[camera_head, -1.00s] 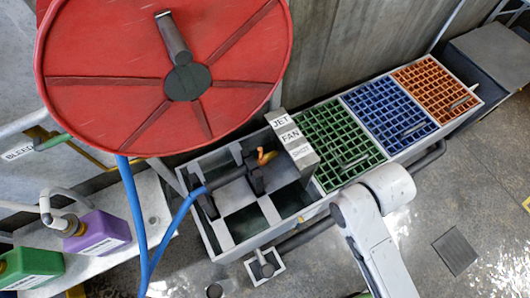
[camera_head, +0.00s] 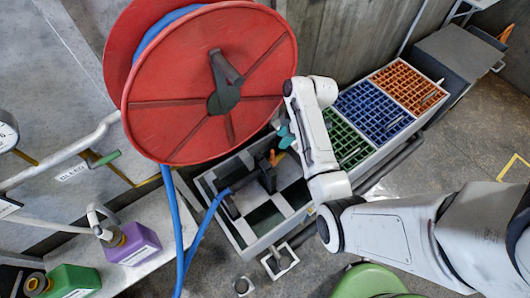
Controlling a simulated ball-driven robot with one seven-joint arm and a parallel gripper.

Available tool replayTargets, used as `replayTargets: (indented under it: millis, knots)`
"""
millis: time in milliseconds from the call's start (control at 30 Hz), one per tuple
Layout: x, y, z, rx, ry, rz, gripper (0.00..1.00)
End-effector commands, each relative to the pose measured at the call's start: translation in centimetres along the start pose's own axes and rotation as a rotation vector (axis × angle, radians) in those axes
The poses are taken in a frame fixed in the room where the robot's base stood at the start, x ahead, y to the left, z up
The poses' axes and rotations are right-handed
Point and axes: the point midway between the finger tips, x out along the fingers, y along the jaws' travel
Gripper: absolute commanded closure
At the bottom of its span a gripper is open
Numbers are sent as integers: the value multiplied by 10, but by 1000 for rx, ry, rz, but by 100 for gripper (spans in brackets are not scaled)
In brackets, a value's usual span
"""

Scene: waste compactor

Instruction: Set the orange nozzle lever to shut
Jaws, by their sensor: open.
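The orange nozzle lever (camera_head: 278,157) stands on a dark nozzle (camera_head: 265,177) at the end of the blue hose, in the grey tray (camera_head: 240,241) under the red reel. The lever looks small and its exact angle is hard to read. My gripper (camera_head: 286,137), with teal fingers, is open just above and to the right of the lever in the picture. I cannot tell whether it touches the lever. My arm hides the block with the position labels.
The red hose reel (camera_head: 205,105) hangs close to the left of my gripper. Green (camera_head: 346,140), blue (camera_head: 374,111) and orange (camera_head: 409,87) grates lie right of the tray. Purple (camera_head: 131,244) and green (camera_head: 73,280) jugs stand at lower left.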

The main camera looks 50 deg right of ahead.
Motion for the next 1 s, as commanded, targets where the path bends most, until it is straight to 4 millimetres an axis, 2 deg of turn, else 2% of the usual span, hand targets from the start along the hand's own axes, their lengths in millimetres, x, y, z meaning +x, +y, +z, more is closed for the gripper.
replayTargets:
  millis: [300,500,700,1000]
  knots:
    - [56,-1,0,2,-2,-4,59]
    - [85,-1,0,1,-3,-2,59]
    - [98,-1,0,0,-3,0,59]
    - [99,-1,0,1,-3,1,60]
